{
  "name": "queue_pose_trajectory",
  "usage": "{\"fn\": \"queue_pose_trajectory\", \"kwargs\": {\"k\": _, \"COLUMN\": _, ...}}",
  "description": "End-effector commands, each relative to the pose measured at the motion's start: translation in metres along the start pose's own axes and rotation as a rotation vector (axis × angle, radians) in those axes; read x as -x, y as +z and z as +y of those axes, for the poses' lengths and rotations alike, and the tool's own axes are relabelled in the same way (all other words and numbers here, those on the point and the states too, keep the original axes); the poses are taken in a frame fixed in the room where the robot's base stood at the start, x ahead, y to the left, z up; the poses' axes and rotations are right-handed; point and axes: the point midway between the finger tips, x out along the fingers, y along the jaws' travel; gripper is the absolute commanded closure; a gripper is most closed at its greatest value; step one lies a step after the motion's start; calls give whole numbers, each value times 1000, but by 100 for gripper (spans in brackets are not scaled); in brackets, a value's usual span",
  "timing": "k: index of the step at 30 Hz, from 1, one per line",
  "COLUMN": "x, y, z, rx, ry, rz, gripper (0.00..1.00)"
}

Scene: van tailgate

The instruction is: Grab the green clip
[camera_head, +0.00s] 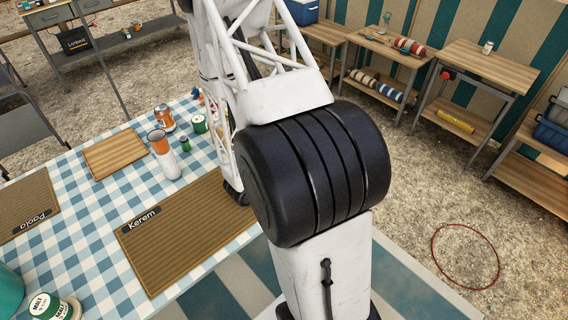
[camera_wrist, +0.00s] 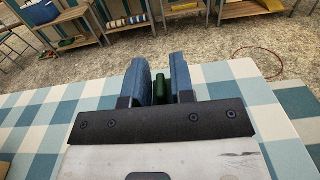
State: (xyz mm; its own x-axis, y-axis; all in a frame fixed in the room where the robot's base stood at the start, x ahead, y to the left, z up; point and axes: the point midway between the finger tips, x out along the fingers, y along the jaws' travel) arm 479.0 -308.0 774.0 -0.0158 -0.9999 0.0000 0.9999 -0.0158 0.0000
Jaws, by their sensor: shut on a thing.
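My gripper (camera_wrist: 160,82) shows in the wrist view with its two blue-padded fingers close together. A small green thing, the green clip (camera_wrist: 161,90), sits between the fingers, and the gripper is shut on it. The fingers hide most of its shape. Behind the fingers is the blue and white checked table (camera_wrist: 60,115); I cannot tell whether the clip is clear of the cloth. In the head view my arm covers the gripper and the clip.
Wooden benches (camera_head: 480,70) stand at the back; a red hoop (camera_head: 465,256) lies on the ground.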

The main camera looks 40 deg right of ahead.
Motion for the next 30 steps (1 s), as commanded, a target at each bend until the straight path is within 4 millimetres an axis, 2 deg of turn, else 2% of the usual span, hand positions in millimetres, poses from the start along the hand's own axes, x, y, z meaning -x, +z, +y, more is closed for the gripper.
{"fn": "queue_pose_trajectory", "kwargs": {"k": 11, "x": 0, "y": 10, "z": 0, "rx": -1, "ry": 0, "rz": 0, "gripper": 99}}
{"fn": "queue_pose_trajectory", "kwargs": {"k": 17, "x": 0, "y": 27, "z": 0, "rx": -3, "ry": 0, "rz": -1, "gripper": 99}}
{"fn": "queue_pose_trajectory", "kwargs": {"k": 30, "x": 0, "y": 77, "z": 0, "rx": -3, "ry": 0, "rz": 0, "gripper": 99}}
